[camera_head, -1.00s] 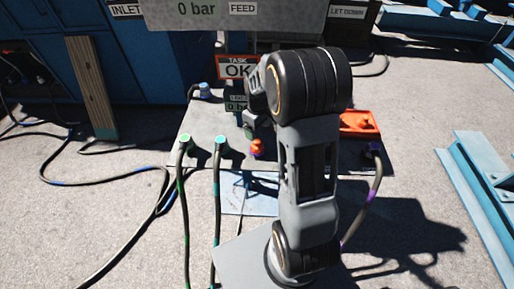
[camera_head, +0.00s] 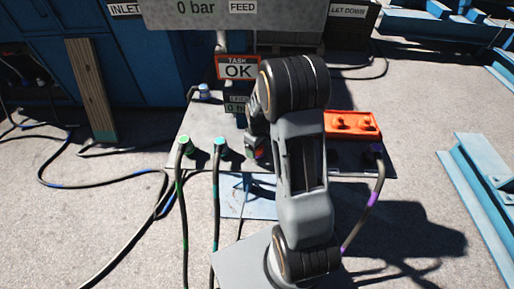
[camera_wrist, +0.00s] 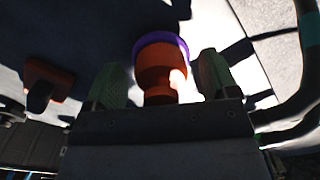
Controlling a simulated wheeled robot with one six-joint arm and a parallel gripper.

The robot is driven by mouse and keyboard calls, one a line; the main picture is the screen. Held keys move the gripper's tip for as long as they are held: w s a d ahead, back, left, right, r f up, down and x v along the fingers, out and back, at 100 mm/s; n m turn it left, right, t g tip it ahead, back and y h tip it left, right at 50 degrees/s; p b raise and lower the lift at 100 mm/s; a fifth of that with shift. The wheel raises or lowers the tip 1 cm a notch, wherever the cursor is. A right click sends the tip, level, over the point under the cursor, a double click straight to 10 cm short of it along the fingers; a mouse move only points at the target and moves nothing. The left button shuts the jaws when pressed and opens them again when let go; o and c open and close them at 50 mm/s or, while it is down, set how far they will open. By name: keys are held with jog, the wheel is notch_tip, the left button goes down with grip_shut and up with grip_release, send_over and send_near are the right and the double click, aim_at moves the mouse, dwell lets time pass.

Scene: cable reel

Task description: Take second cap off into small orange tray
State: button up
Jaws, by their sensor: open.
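An orange cap with a purple ring (camera_wrist: 160,65) sits between the two green finger pads of my gripper (camera_wrist: 162,82) in the wrist view. The fingers are apart, with gaps showing on both sides of the cap. In the head view my gripper (camera_head: 256,150) is low over the grey plate and mostly covers the cap. The small orange tray (camera_head: 352,134) stands at the plate's right rear, with orange pieces in it. My arm stands just left of the tray.
Green-ended hoses (camera_head: 184,143) and (camera_head: 220,145) rise at the plate's left front. A dark hose with purple bands (camera_head: 374,195) is at the right. A "TASK OK" sign (camera_head: 238,69) stands behind my gripper. An orange piece (camera_wrist: 47,80) shows left in the wrist view.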

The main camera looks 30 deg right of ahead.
jog(key=c, duration=1.1)
jog(key=shift+o, duration=0.2)
jog(key=shift+r, duration=0.1)
